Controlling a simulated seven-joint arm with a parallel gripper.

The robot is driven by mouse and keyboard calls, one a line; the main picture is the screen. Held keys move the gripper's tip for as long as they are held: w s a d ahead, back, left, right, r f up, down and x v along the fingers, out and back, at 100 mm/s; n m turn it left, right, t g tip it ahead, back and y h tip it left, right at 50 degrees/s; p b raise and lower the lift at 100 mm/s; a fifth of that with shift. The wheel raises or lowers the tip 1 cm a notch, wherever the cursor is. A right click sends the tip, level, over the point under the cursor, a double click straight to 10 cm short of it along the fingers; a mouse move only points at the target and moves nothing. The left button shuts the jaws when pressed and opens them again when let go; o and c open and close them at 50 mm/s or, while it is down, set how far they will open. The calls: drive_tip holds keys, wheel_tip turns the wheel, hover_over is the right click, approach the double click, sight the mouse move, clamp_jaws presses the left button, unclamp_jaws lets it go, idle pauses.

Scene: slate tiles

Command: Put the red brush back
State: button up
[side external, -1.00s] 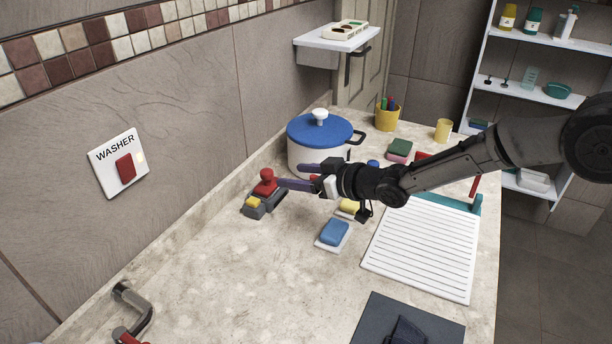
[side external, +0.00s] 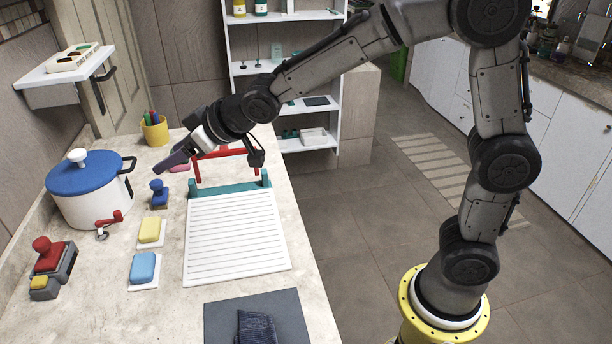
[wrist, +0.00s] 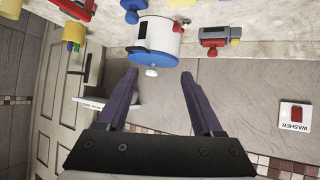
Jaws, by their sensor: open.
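The red brush (side external: 46,252), with a round knob on top, sits in a grey holder (side external: 65,264) beside a small yellow block at the left of the counter. It also shows, small, in the wrist view (wrist: 210,42). My gripper (side external: 168,163) is raised over the far part of the counter, well away from the brush. In the wrist view my gripper (wrist: 159,75) has its two purple fingers spread, with nothing between them. The blue-knobbed brush (side external: 158,194) stands on the counter nearer to my gripper.
A white pot with a blue lid (side external: 90,172) stands between the red brush and the back. Yellow (side external: 149,231) and blue sponges (side external: 143,267), a red-handled item (side external: 108,224) and a white ribbed board (side external: 235,235) lie around. Bare counter (side external: 100,305) shows in front.

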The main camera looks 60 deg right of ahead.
drive_tip(key=s+d+r+m+g+h, duration=0.2)
drive_tip(key=s+d, duration=0.8)
drive_tip(key=s, duration=0.5)
drive_tip(key=s+d+f+m+g, duration=0.1)
drive_tip(key=s+d+f, duration=0.1)
drive_tip(key=s, duration=0.7)
drive_tip(key=s+d+f+g+h, duration=0.1)
drive_tip(key=s+d+f+g, duration=0.1)
drive_tip(key=s, duration=0.7)
drive_tip(key=shift+s+d+f+m, duration=0.15)
drive_tip(key=shift+s+m, duration=0.05)
drive_tip(key=shift+m, duration=0.2)
